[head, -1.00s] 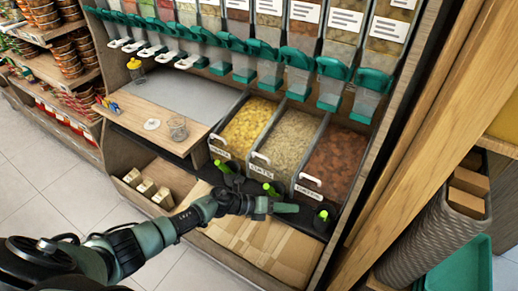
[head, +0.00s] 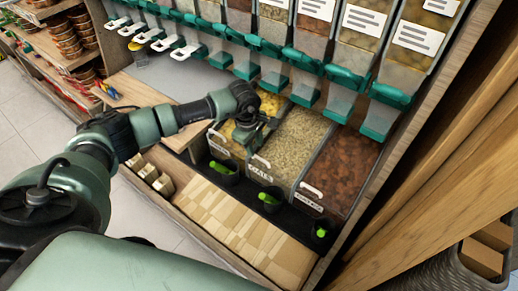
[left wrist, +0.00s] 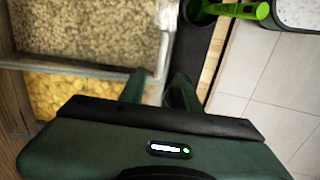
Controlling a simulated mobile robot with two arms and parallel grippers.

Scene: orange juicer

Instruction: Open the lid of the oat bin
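The oat bin (head: 290,150) is the middle of three bins, filled with pale flakes. Its white front handle (head: 261,161) sits at the front edge, and its lid appears clear and down. In the left wrist view the oats (left wrist: 85,28) fill the upper left. My left gripper (head: 258,138) is over the border between the yellow-flake bin and the oat bin, behind the handle. In the left wrist view its two fingers (left wrist: 158,90) are apart with nothing held, one on each side of the bins' front edge in the picture. Its height above them is unclear. My right gripper is out of view.
The yellow-flake bin (head: 226,140) is left and a reddish bin (head: 340,170) right. Dispensers with green spouts (head: 272,82) hang above. A wooden shelf (head: 255,232) lies below, and a wooden post (head: 450,130) stands right.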

